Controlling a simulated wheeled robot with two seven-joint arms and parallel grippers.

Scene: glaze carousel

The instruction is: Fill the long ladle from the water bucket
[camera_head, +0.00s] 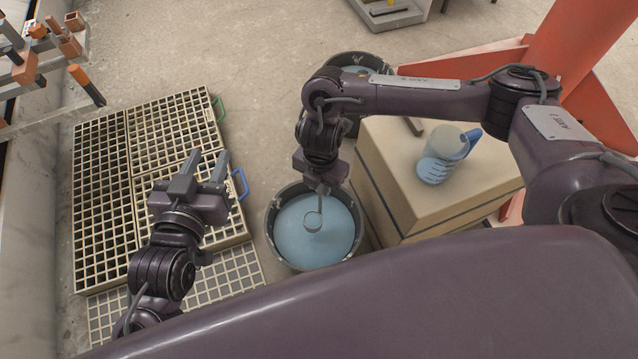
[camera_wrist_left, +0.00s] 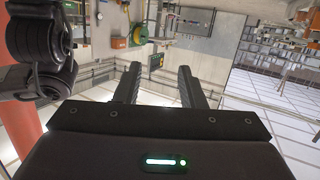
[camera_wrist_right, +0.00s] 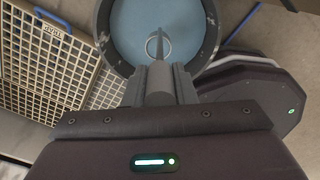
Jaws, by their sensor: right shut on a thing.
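The water bucket (camera_head: 271,238) is dark and round, with light blue water (camera_head: 318,246) in it, and stands on the floor in the middle of the head view. My right gripper (camera_head: 321,188) is above the bucket's far part, pointing down, shut on the long ladle (camera_head: 313,221). The ladle's small round cup is over or at the water; I cannot tell if it is dipped or holds water. The right wrist view shows the ladle (camera_wrist_right: 157,45) between the fingers, in front of the bucket (camera_wrist_right: 106,30). My left gripper (camera_head: 205,163) is open and empty over the crates.
A box (camera_head: 400,190) right of the bucket carries a jug (camera_head: 446,155) with blue liquid. Another dark bucket (camera_head: 352,60) stands behind my right arm. Gridded crates (camera_head: 103,180) lie at left; a rack with brown-tipped pieces (camera_head: 85,85) is at upper left.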

